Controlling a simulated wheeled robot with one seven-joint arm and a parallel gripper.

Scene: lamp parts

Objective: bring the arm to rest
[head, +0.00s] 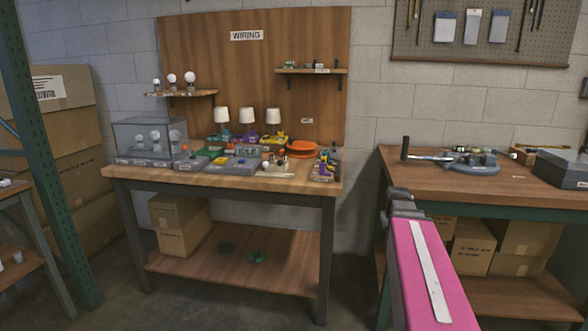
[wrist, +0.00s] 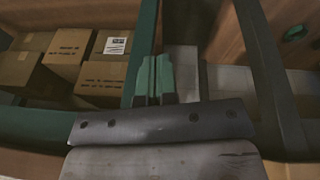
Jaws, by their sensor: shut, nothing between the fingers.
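My gripper (wrist: 153,80) shows in the wrist view as two green fingers close together beyond a grey bracket. The fingers are shut with nothing between them. In the head view my pink arm (head: 428,265) with a white strip reaches up from the bottom right, in front of the gap between the two benches. Its grey far end stands near the left edge of the right bench. I cannot make out the fingers in the head view.
The wiring bench (head: 225,180) holds lamps, a clear case (head: 150,138) and small parts. The right bench (head: 520,195) bears a grey tool with a long handle (head: 430,157). Cardboard boxes (head: 473,248) stand under it. A green rack post (head: 45,160) rises at the left.

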